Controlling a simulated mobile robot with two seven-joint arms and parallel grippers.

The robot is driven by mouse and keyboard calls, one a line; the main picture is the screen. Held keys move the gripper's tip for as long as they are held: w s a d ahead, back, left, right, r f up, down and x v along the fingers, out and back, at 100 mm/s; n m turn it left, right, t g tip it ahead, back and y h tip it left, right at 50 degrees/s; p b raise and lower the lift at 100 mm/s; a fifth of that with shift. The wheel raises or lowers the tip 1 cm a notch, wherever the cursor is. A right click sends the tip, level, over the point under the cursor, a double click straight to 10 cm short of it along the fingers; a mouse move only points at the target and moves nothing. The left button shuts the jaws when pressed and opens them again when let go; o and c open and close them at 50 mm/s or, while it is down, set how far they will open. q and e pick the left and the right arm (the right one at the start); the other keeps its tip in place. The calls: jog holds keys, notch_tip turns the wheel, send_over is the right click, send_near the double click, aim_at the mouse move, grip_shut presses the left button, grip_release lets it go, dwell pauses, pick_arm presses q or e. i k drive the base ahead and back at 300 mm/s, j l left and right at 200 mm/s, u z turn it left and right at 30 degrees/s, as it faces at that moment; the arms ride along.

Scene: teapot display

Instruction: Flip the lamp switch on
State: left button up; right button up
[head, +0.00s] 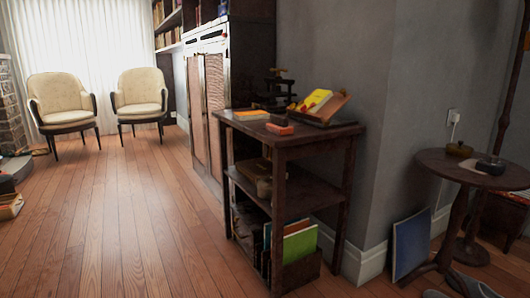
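A dark slender pole (507,100), possibly a lamp stand, rises at the right edge behind a small round table. Its top is cut off by the frame, so no lampshade shows for certain. A white wall plate (453,117) with what looks like a plug and cord is on the grey wall above the round table. I cannot make out a lamp switch. Neither of my grippers can be made out in the head view.
The round table (440,160) holds small dishes. A dark shelf table (330,133) with books stands in the middle; a blue panel (411,245) leans by the wall. Grey slipper-like shapes (470,286) lie bottom right. Wooden floor (120,220) is open at left, before two cream chairs (60,95).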

aim_at(265, 153)
jog(key=i+j, duration=1.1)
jog(key=z, duration=1.25)
